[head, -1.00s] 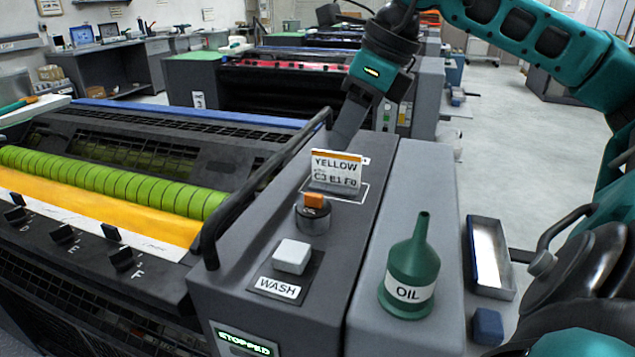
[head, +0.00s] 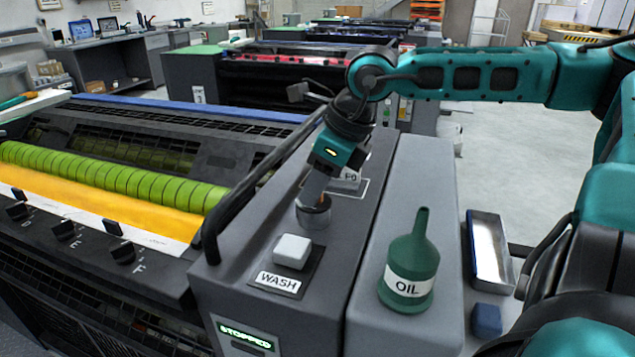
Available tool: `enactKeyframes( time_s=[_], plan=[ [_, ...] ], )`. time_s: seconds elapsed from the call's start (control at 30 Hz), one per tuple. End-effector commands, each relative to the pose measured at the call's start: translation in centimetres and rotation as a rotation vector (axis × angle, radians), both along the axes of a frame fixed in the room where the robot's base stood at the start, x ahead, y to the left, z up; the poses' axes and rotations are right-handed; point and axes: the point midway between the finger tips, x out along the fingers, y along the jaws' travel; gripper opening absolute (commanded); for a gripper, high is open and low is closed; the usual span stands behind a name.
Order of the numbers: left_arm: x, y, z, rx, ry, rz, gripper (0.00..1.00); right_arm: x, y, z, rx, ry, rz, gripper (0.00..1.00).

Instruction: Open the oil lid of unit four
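The round dark lid (head: 313,218) sits on top of the grey unit housing, behind the white WASH button (head: 292,251). My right gripper (head: 312,194) points down at the lid from above, its tip at the lid's top. The orange tab on the lid is hidden behind the gripper, so I cannot tell whether the fingers are closed on it. The lid looks seated. A green oil can (head: 410,265) with an OIL label stands upright on the grey ledge to the right. My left gripper is not in view.
A card (head: 350,178) behind my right gripper is mostly covered. A black rail (head: 255,180) runs along the housing's left side, beside the green roller (head: 110,180). A lit STOPPED display (head: 247,336) is on the front. A metal tray (head: 488,250) and blue block (head: 486,319) lie right.

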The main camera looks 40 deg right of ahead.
Motion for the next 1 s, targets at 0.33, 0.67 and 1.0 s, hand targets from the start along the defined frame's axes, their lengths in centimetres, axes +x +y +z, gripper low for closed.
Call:
enactKeyframes(
  time_s=[0.33,0.67,1.0],
  plan=[
    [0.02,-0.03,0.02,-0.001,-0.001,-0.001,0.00,0.04,0.02,-0.07,0.000,0.000,0.000,0.34],
    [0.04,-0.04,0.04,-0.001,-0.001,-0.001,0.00,0.03,0.02,-0.06,0.000,0.000,-0.001,0.02],
    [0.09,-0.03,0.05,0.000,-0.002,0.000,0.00,0.04,0.00,-0.06,0.001,0.000,0.004,0.00]
  ],
)
